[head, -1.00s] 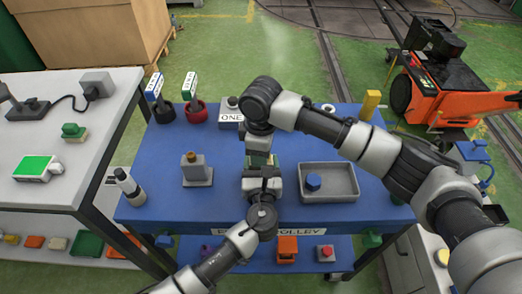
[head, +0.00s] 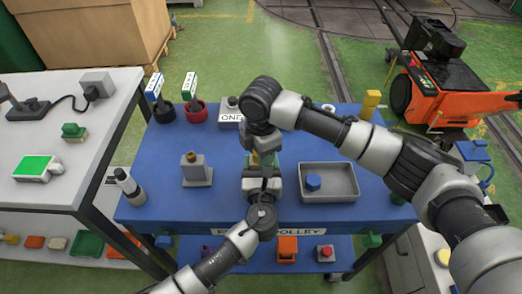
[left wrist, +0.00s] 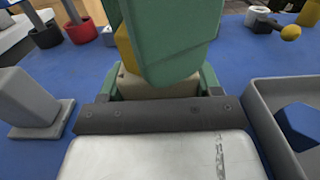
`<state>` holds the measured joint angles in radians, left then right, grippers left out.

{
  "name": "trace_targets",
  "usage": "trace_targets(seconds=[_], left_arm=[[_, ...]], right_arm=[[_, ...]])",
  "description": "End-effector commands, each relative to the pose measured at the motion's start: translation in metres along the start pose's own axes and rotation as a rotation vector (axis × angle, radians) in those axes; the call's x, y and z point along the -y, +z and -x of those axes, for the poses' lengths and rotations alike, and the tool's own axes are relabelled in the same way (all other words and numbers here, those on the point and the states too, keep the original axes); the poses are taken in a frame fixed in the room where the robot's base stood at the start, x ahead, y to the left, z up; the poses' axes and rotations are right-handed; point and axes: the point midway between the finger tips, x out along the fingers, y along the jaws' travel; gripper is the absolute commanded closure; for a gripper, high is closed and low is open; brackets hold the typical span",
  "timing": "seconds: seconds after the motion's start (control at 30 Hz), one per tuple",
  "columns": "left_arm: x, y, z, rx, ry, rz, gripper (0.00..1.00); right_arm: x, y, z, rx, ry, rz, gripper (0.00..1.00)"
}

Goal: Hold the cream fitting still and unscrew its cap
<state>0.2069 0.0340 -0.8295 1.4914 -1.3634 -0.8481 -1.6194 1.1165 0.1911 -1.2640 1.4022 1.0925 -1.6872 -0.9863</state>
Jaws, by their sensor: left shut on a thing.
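The cream fitting (left wrist: 158,84) shows in the left wrist view, low between the green jaws of my left gripper (left wrist: 160,94), which is shut on it. In the head view my left gripper (head: 262,168) is over the middle of the blue trolley top (head: 228,205). My right gripper (head: 263,143) points down from above, right over the left one. In the left wrist view a large green finger of my right gripper (left wrist: 172,40) covers the top of the fitting. A yellow part (left wrist: 125,50) peeks out beside that finger; I cannot tell if it is the cap.
A grey tray (head: 350,195) with a blue hexagonal piece (head: 313,182) stands just right of the grippers. A grey block (head: 197,172) with a brownish top stands left. Behind are two cups with labelled handles and a box marked ONE (head: 231,118).

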Motion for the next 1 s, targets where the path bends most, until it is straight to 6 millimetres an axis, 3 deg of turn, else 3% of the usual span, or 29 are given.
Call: trace_targets(seconds=[0.27,0.3,0.47,1.0], left_arm=[[0.0009,0.0003,0.0006,0.001,-0.002,0.000,0.79],[0.0009,0.0003,0.0007,0.001,-0.002,0.000,0.79],[0.0008,0.0003,0.0005,0.001,-0.002,0.000,0.79],[0.0001,0.0003,0.0000,0.001,0.000,0.000,0.79]], right_arm=[[0.0001,0.0008,-0.0014,0.002,-0.001,0.021,0.82],[0.0001,0.0008,-0.0014,0.002,-0.001,0.021,0.52],[0.0001,0.0005,-0.0010,0.001,-0.001,0.020,0.28],[0.0000,0.0001,0.0011,0.001,0.000,0.020,0.23]])
